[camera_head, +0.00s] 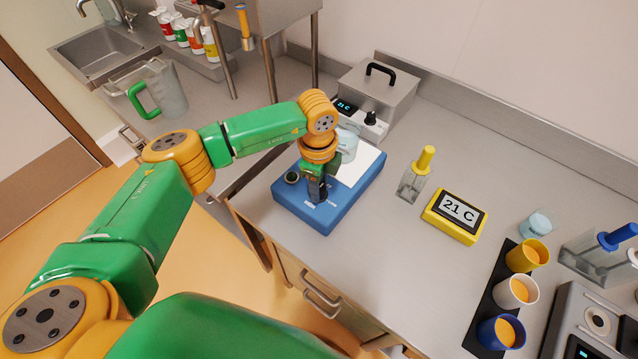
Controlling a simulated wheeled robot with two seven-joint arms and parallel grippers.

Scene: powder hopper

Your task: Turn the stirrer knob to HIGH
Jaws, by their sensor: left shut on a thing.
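The blue stirrer (350,208) sits on the steel counter near its front edge, with a white top plate (368,163) and a glass beaker (349,140) on it. My left gripper (318,197) points down at the stirrer's front panel, its fingers shut on the stirrer knob. The fingers hide the knob, so its setting cannot be read. A separate dark round part (291,177) shows on the panel left of the fingers. My right gripper is not in view.
Behind the stirrer stands a steel bath (392,95) with a black handle.

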